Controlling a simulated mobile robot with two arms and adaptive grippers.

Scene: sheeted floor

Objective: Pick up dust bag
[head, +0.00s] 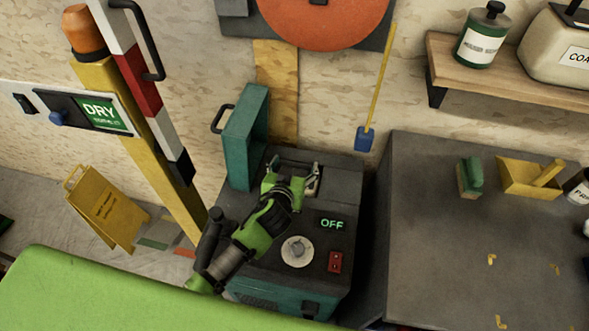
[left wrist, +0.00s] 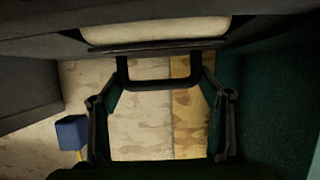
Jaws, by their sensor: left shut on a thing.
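The dust bag (left wrist: 155,30) is a cream block at the top of the left wrist view. A little of its pale surface (head: 313,182) shows in the head view, in the open top of a dark and teal machine (head: 345,215). My left gripper (head: 294,166) is over that opening, its fingers spread wide. In the left wrist view they reach the ends of a dark U-shaped handle (left wrist: 160,84) by the bag, and the jaws are shut on it. My arm and gripper hide most of the bag. My right gripper is not in view.
A teal lid (head: 247,137) stands upright at the machine's left. A display reads OFF, above a red switch (head: 335,262). A yellow post (head: 150,150) and folded yellow sign (head: 107,210) stand left. A grey bench (head: 450,230) and wooden shelf (head: 520,85) are right.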

